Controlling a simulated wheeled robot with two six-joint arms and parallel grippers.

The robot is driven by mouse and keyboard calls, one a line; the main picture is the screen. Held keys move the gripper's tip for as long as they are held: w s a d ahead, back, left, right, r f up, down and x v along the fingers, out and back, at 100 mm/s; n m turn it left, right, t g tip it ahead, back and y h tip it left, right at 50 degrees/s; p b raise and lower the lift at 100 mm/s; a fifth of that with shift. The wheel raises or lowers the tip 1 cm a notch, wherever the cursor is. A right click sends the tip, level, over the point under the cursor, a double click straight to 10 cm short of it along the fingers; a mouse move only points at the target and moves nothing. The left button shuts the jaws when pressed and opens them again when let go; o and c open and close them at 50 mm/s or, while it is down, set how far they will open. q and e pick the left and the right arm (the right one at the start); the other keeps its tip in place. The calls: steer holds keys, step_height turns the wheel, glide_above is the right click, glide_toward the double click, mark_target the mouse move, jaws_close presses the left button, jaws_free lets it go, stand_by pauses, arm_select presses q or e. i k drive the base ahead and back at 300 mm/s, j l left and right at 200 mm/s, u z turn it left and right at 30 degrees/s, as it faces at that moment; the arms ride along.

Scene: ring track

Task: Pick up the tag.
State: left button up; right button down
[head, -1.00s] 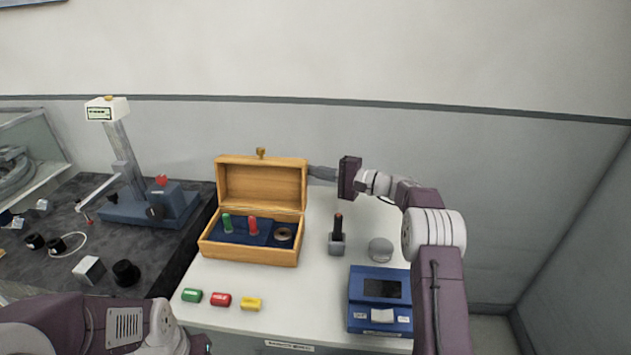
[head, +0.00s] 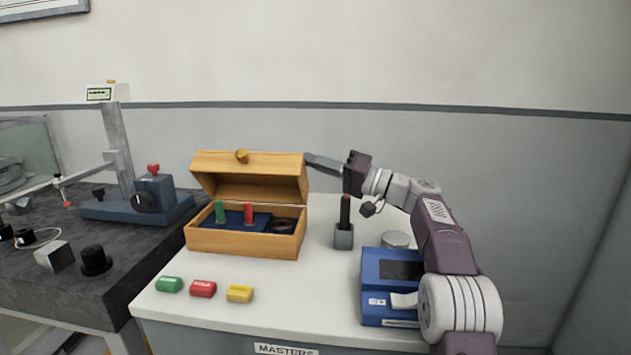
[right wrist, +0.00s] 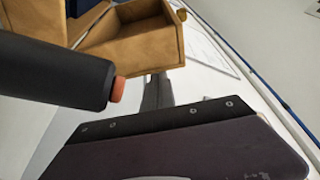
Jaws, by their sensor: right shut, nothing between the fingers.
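A white slip (head: 404,301) lies at the front of the blue device (head: 377,256); it may be the tag, but I cannot tell for sure. Green (head: 169,285), red (head: 203,289) and yellow (head: 239,294) labelled pieces lie in a row on the white table. My right gripper (head: 312,160) is shut and empty, far from these. Its fingers point left, at the right edge of the wooden box's lid (head: 240,166); whether they touch cannot be told. Its fingers (right wrist: 157,92) also show in the right wrist view, near the box (right wrist: 135,45). My left gripper is out of view.
The wooden box (head: 240,243) holds a green and a red peg and a ring. A dark upright handle in a grey holder (head: 344,238) stands below my right wrist. A grey disc (head: 396,239) is beside it. A dark bench with a blue stand (head: 140,208) is at left.

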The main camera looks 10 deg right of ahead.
mark_target(164, 283)
steer(key=k+j, duration=0.2)
steer(key=k, duration=0.3)
steer(key=k+j, duration=0.2)
steer(key=k, duration=0.25)
